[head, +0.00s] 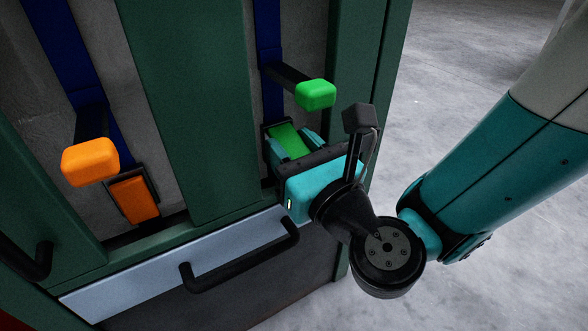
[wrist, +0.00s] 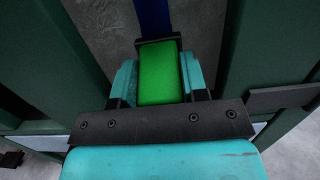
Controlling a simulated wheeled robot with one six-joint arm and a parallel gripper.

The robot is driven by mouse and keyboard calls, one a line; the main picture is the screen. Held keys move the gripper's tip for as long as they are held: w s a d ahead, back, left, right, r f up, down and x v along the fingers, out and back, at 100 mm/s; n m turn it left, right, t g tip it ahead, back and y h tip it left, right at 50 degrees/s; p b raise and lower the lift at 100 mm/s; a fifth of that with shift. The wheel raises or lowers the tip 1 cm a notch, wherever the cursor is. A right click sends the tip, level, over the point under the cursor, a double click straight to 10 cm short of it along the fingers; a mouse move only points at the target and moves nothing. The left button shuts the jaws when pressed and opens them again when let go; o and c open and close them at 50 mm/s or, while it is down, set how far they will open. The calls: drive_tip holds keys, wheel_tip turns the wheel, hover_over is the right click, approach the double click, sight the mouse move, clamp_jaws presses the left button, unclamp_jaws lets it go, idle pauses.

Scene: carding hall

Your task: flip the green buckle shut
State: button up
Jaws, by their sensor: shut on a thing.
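The green buckle's plate (head: 290,140) sits in a dark frame at the lower end of a blue strap on the panel. My gripper (head: 293,143) is at this plate, with its teal fingers on either side. In the wrist view my gripper (wrist: 160,85) is shut on the green plate (wrist: 160,72), one finger along each side edge. A bright green block (head: 315,93) on a dark arm juts out from the strap just above my gripper. My gripper's body hides the lower part of the plate's surroundings in the head view.
An orange block (head: 90,161) and orange plate (head: 134,199) of a like kind are on another blue strap at the left. A green post (head: 190,90) stands between the straps. A black handle (head: 240,255) juts out below on a pale drawer front (head: 140,273).

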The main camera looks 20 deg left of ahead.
drive_tip(key=f+y+b, duration=0.1)
drive_tip(key=b, duration=0.3)
drive_tip(key=shift+f+t, duration=0.1)
drive_tip(key=shift+t, duration=0.2)
drive_tip(key=shift+r+y+b, duration=0.3)
drive_tip(key=shift+b, duration=0.55)
